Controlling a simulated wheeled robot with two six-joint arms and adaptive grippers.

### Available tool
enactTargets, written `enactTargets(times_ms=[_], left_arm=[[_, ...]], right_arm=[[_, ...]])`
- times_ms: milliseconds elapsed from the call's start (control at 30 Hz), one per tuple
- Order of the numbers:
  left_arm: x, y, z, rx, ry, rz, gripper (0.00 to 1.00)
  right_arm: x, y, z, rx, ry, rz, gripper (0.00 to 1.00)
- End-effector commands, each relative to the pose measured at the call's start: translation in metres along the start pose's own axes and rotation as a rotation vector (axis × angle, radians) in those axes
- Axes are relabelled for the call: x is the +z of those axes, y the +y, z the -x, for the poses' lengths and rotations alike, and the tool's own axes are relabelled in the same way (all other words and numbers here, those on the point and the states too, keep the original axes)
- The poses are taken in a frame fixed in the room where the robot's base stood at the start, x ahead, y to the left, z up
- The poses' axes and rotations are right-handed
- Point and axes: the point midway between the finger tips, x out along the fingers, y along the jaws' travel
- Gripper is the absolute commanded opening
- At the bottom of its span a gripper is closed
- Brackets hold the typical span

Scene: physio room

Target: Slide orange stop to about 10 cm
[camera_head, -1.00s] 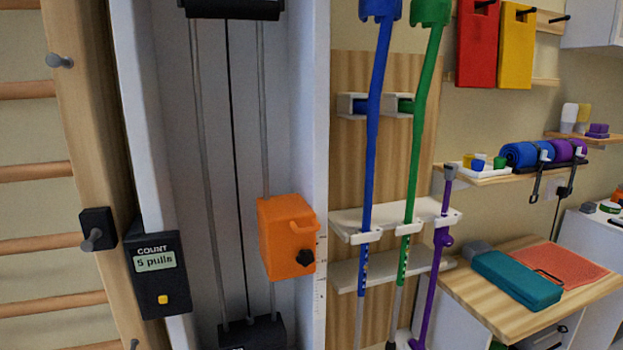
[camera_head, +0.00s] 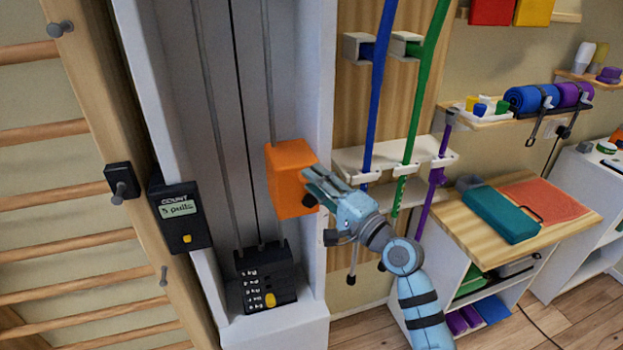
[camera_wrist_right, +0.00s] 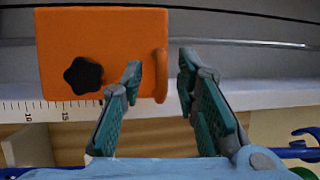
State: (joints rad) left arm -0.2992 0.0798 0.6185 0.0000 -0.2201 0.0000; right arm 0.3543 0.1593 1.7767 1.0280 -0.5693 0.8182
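The orange stop (camera_head: 292,178) is a block on the right-hand rod of the tall grey frame, well above the black base. In the right wrist view the orange stop (camera_wrist_right: 100,35) shows a black star knob (camera_wrist_right: 83,75) and a raised handle (camera_wrist_right: 161,75) at its right edge. A scale (camera_wrist_right: 45,106) with the numbers 10 and 15 runs beside it. My right gripper (camera_head: 320,185) is at the stop's front right side. In the wrist view my right gripper (camera_wrist_right: 160,78) is open, its fingers on either side of the handle with visible gaps. My left gripper is not in view.
A counter box (camera_head: 180,214) reading "5 pulls" hangs left of the frame. A black base (camera_head: 265,280) with a yellow button sits below. Blue (camera_head: 372,100) and green crutches (camera_head: 425,100) stand in a rack close right. A wooden bench (camera_head: 470,240) is farther right.

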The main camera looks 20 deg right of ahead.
Motion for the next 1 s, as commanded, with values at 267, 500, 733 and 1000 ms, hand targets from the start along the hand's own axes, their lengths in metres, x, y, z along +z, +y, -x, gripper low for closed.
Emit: enactTargets(times_ms=[267,500,733,1000], left_arm=[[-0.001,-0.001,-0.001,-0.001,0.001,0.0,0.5],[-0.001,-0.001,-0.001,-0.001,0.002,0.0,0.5],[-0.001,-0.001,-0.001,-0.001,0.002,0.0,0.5],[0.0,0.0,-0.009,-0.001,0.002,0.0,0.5]], right_arm=[[0.0,0.0,-0.016,0.001,0.0,0.001,0.29],[0.0,0.0,-0.016,0.001,0.0,0.002,0.13],[0.0,0.0,-0.016,0.0,0.001,0.001,0.0],[0.001,0.009,-0.014,-0.001,0.001,0.001,0.0]])
